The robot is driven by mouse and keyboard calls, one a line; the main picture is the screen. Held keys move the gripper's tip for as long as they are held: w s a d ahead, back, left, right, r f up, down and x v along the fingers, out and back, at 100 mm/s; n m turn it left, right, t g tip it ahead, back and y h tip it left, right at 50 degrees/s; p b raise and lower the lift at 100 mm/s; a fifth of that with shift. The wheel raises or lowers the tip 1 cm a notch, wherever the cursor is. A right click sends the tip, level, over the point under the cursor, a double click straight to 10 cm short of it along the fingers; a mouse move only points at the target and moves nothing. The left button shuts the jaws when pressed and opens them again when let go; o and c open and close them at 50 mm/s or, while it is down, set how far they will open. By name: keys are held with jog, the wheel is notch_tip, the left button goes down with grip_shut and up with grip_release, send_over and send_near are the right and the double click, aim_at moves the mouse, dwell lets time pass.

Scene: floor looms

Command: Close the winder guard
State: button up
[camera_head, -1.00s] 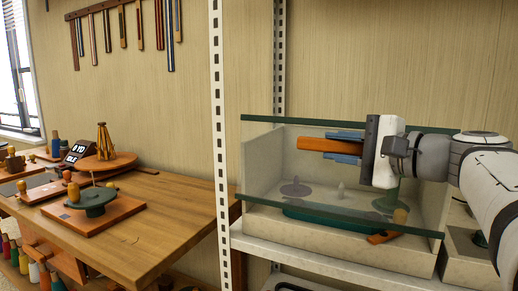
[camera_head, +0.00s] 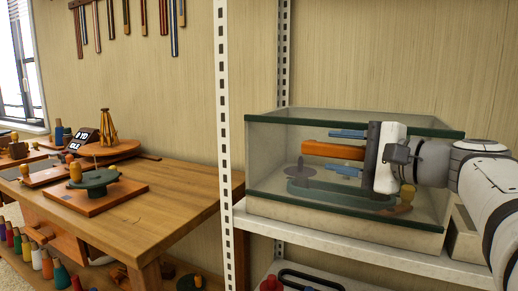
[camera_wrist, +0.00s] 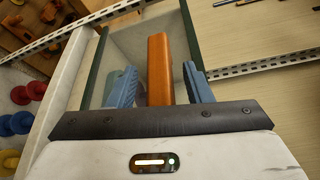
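The winder guard (camera_head: 275,150) is a clear glass panel with dark green edges at the front of a box on the shelf. Its lower green edge lies along the top of the pale base (camera_head: 340,228). An orange bar (camera_head: 333,151) runs across the guard like a handle; in the wrist view it stands upright (camera_wrist: 160,70). My gripper (camera_head: 345,152) has blue fingers above and below the bar, spread wider than it. In the wrist view a gap shows beside the bar between my fingers (camera_wrist: 160,85). A dark green winder part (camera_head: 335,193) shows behind the glass.
A perforated white upright (camera_head: 223,150) stands left of the box, and the shelf edge (camera_head: 330,252) runs below it. A wooden bench (camera_head: 160,215) with tools is at left. Spools (camera_wrist: 25,94) lie at the left in the wrist view.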

jog(key=shift+d, duration=0.1)
jog(key=p+v, duration=0.2)
jog(key=v, duration=0.5)
jog(key=shift+s+d, duration=0.2)
jog(key=shift+s, duration=0.15)
